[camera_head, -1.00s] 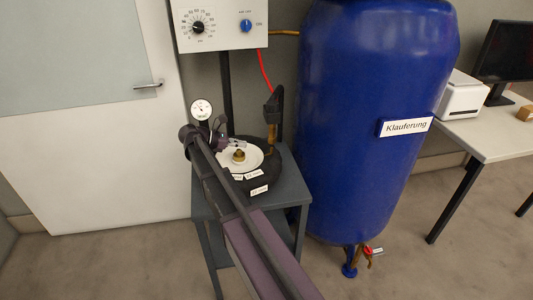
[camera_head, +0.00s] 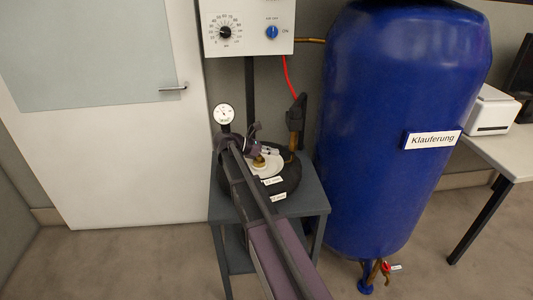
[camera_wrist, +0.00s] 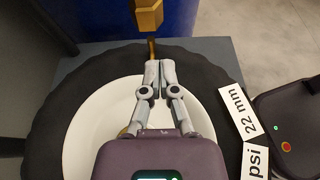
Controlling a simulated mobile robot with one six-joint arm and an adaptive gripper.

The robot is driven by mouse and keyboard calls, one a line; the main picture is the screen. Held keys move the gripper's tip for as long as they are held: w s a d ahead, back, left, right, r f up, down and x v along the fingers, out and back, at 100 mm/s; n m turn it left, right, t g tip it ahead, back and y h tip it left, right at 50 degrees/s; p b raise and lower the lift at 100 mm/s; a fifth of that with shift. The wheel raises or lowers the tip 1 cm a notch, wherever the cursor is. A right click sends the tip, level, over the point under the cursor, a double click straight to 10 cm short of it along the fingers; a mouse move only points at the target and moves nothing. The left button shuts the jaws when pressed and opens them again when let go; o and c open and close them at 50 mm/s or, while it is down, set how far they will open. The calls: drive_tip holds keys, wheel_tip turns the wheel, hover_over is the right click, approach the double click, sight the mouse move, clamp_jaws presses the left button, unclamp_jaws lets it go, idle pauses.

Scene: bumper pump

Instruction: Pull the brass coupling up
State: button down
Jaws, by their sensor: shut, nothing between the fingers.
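The brass coupling (camera_head: 292,142) hangs under a dark handle behind the white disc (camera_head: 272,170) of a black wheel or tyre (camera_head: 290,184). In the wrist view, the brass coupling (camera_wrist: 147,16) is at the top, with a thin brass stem (camera_wrist: 151,47) just below it. I cannot tell whether the two touch. My gripper (camera_head: 275,151) is over the disc, left of the coupling. In the wrist view, my gripper (camera_wrist: 153,66) has its grey fingertips together and empty, apart from the coupling and near the stem's lower end. A brass hub (camera_head: 260,160) is partly hidden by my arm.
The wheel lies on a grey stand (camera_head: 312,200). A round gauge (camera_head: 224,114) stands behind left, and a control box (camera_head: 248,27) is above. A big blue tank (camera_head: 385,150) stands close on the right. Labels (camera_wrist: 239,110) lie at the wheel's right.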

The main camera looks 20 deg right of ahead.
sight(292, 147)
drive_tip(key=shift+b+x, duration=0.75)
drive_tip(key=shift+x, duration=2.05)
drive_tip(key=shift+r, duration=0.1)
wheel_tip(292, 147, up, 4)
drive_tip(key=p, duration=0.3)
drive_tip(key=shift+f+p, duration=0.25)
drive_tip(key=shift+p, duration=0.1)
drive_tip(key=shift+a, duration=0.1)
drive_tip(key=p+v, duration=0.3)
drive_tip(key=v, duration=0.7)
